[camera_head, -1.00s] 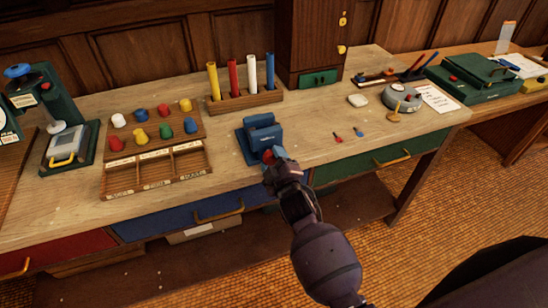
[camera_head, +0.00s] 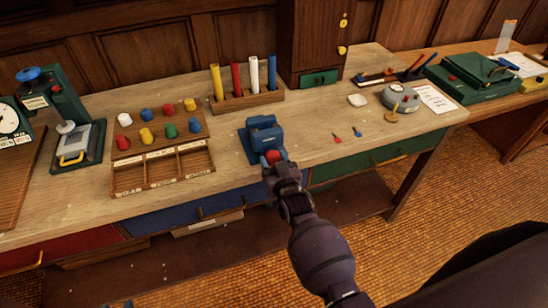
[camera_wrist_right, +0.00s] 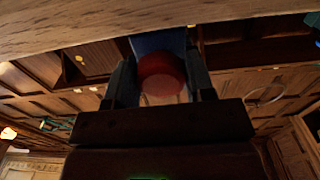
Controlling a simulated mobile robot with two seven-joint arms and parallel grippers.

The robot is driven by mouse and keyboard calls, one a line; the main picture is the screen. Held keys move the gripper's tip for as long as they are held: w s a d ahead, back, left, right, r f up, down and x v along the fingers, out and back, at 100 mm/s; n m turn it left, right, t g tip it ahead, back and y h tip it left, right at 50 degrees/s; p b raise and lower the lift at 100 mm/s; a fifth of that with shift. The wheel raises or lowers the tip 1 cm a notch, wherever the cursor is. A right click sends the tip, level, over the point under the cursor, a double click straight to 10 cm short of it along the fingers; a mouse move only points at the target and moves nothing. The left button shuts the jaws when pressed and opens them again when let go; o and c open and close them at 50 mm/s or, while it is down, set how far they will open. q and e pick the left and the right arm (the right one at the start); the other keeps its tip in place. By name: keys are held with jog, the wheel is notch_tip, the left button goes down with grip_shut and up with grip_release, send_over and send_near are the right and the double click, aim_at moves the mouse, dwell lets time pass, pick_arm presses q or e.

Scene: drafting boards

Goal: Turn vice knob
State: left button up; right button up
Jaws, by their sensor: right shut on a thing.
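The blue vice (camera_head: 262,134) sits at the front edge of the wooden bench. Its red knob (camera_head: 272,156) faces the front. My right gripper (camera_head: 274,165) is at the knob, shut on it. In the right wrist view the red knob (camera_wrist_right: 161,75) lies between the two dark fingers (camera_wrist_right: 162,85), with the blue vice body (camera_wrist_right: 158,43) behind it. Part of the knob is hidden by the gripper in the head view. My left gripper is not in view.
A divided wooden tray (camera_head: 163,172) and colored pegs (camera_head: 146,137) are left of the vice. A rack of colored tubes (camera_head: 247,99) stands behind it. A small red screwdriver-like piece (camera_head: 337,138) lies to its right. A green press (camera_head: 62,110) stands far left.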

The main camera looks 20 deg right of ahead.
jog(key=m+p, duration=0.1)
jog(key=m, duration=0.2)
jog(key=shift+m, duration=0.4)
jog(key=m, duration=0.2)
jog(key=shift+a+m, duration=0.1)
jog(key=shift+m, duration=0.3)
jog(key=m, duration=0.8)
jog(key=shift+r, duration=0.1)
jog(key=m, duration=0.2)
jog(key=shift+m+b, duration=0.3)
jog(key=shift+m, duration=0.1)
jog(key=m+b, duration=0.1)
jog(key=m, duration=0.3)
jog(key=shift+r+m, duration=0.1)
jog(key=shift+m, duration=0.2)
jog(key=m+b, duration=0.1)
jog(key=m, duration=0.4)
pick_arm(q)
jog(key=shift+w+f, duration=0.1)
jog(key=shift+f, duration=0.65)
pick_arm(e)
jog(key=shift+r+m, duration=0.1)
jog(key=shift+m, duration=0.6)
